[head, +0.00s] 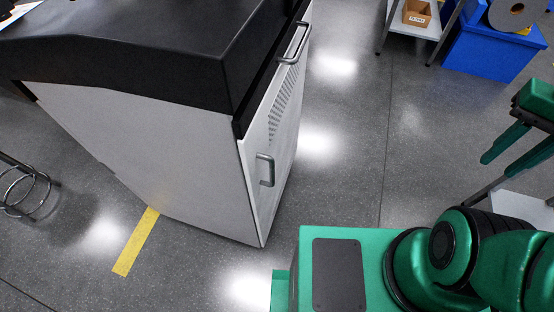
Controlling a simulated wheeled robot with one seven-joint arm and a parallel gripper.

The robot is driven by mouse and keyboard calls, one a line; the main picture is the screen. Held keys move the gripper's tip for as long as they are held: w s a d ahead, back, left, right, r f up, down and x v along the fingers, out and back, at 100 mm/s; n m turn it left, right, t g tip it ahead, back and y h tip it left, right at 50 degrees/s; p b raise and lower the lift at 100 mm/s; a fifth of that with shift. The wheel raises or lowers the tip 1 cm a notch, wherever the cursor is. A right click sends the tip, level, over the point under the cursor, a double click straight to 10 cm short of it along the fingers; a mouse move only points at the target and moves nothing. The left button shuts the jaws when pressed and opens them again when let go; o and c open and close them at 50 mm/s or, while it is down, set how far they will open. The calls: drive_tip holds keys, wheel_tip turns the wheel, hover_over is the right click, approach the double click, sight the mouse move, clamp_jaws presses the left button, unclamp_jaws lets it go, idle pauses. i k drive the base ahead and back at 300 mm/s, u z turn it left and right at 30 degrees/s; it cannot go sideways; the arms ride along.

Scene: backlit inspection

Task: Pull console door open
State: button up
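The console (150,140) has a black top and pale side panels and stands on the left and middle of the head view. Its pale door (281,150) faces right, with a row of vent slots. The door looks closed, with no clear gap at its edges. A grey U-shaped door handle (266,171) sits low on the door. My gripper (490,171) is at the right edge of the view, well to the right of the door and apart from it. Its two green fingers are apart with nothing seen between them.
A grey bar handle (295,43) sits on the console's upper edge. A blue bin (490,50) and a shelf with a cardboard box (417,12) stand at the top right. A wire-ringed stool (25,190) is at left. The floor right of the door is clear.

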sight(268, 150)
drive_tip(key=u, duration=0.05)
drive_tip(key=k, duration=0.65)
drive_tip(key=u, duration=0.7)
